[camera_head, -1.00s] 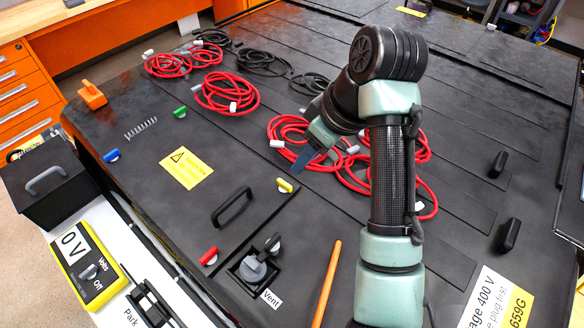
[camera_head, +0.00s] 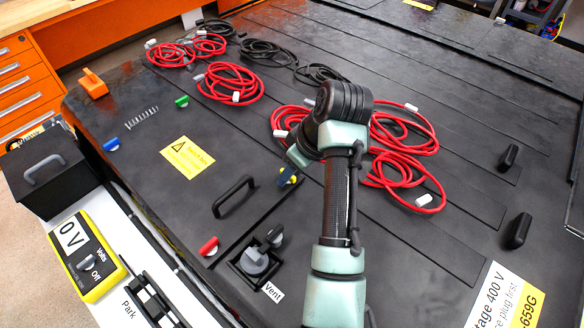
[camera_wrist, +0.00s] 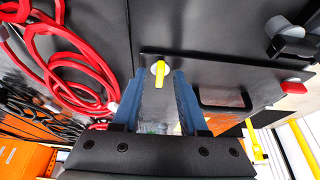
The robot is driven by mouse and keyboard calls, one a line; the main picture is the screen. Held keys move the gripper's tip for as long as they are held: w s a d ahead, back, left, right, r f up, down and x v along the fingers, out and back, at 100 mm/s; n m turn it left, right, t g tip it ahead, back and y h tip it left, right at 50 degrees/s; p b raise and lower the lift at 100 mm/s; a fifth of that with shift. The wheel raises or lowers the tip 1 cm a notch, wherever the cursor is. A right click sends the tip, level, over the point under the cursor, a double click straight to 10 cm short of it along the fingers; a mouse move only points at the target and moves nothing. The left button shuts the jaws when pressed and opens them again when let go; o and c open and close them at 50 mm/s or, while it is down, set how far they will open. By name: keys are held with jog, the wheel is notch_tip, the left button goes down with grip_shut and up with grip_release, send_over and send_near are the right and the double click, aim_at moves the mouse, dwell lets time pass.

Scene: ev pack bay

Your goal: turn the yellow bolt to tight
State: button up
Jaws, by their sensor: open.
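The yellow bolt (camera_wrist: 159,70) has a rounded head with a short bar, which points down the picture in the wrist view. It sits near the edge of a dark cover plate (camera_wrist: 215,72). My gripper (camera_wrist: 158,88) is open, its two blue fingers on either side of the bolt with a gap to each. Whether the fingers reach down around the bar is hard to tell. In the head view my gripper (camera_head: 288,178) is over the bolt's place and hides most of it.
A black handle (camera_head: 233,197), a red bolt (camera_head: 208,246) and a grey vent knob (camera_head: 254,261) stand nearby on the pack. Green (camera_head: 181,101) and blue (camera_head: 111,144) bolts are farther left. Red cables (camera_head: 400,130) lie behind and right of my arm.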

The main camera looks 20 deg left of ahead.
grip_shut()
jog(key=shift+r+p, duration=0.1)
jog(key=shift+p, duration=0.25)
jog(key=m+p, duration=0.2)
jog(key=m+t+p, duration=0.1)
jog(key=shift+s+a+r+m+h, duration=0.15)
jog(key=shift+s+m+h, duration=0.1)
jog(key=shift+m+h, duration=0.15)
jog(key=m+p, duration=0.2)
jog(key=m+t+h+p, duration=0.1)
jog(key=m+p, duration=0.1)
jog(key=m, duration=0.1)
jog(key=shift+s+a+t+h+p, duration=0.1)
jog(key=shift+a+t+h+p, duration=0.1)
jog(key=shift+t+h+p, duration=0.1)
jog(key=m+h+p, duration=0.1)
jog(key=m, duration=0.3)
jog(key=shift+a+m+h+p, duration=0.2)
jog(key=shift+m+h+p, duration=0.15)
jog(key=shift+m+h, duration=0.05)
jog(key=shift+a+m+h, duration=0.2)
jog(key=shift+m+h, duration=0.5)
jog(key=shift+m, duration=1.6)
